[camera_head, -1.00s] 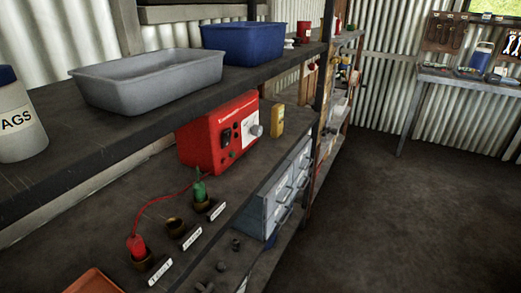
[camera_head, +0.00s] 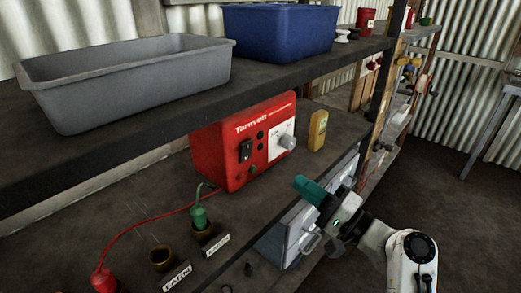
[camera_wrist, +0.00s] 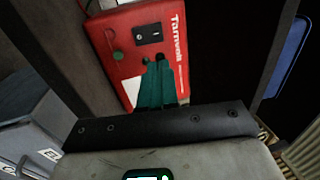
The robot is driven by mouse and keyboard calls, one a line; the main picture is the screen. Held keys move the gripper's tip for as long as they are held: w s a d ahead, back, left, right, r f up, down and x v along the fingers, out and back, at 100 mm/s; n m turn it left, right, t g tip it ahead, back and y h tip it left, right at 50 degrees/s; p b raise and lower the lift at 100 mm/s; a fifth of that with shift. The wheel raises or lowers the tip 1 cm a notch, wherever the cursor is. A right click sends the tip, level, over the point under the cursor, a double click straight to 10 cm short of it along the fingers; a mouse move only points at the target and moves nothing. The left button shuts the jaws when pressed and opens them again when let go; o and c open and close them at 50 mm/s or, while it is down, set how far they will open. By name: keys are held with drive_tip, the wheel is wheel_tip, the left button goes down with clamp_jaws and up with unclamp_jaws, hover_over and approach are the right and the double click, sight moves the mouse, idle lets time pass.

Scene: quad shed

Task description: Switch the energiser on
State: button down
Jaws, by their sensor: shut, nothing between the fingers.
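The energiser is a red box (camera_head: 222,155) marked Tarnvolt, on the lower shelf at the middle of the head view. Its front has a black rocker switch (camera_head: 246,150), small round controls beside it, and a white panel with a grey knob (camera_head: 287,142). In the wrist view the red front (camera_wrist: 118,50) and the black rocker switch (camera_wrist: 149,34) show ahead of the fingers. My gripper (camera_head: 301,182) has teal fingers and is shut and empty, in front of the energiser and apart from it in the head view. It also shows in the wrist view (camera_wrist: 158,66), covering part of the front.
A green plug (camera_head: 199,215) and a red plug (camera_head: 104,280) with a red lead stand left of the energiser. A yellow device (camera_head: 318,131) stands to its right. The upper shelf with a grey tub (camera_head: 130,85) and blue tub (camera_head: 280,30) overhangs. Drawers (camera_head: 300,235) are below.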

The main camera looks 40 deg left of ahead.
sight(248, 145)
drive_tip(key=p+x, duration=0.1)
drive_tip(key=x, duration=1.3)
drive_tip(key=shift+f, duration=0.1)
drive_tip(key=shift+p, duration=0.3)
drive_tip(key=shift+a+r+h+p, duration=0.35)
drive_tip(key=shift+r+p, duration=0.2)
drive_tip(key=shift+p, duration=0.4)
drive_tip(key=shift+f, duration=0.4)
drive_tip(key=shift+d, duration=0.1)
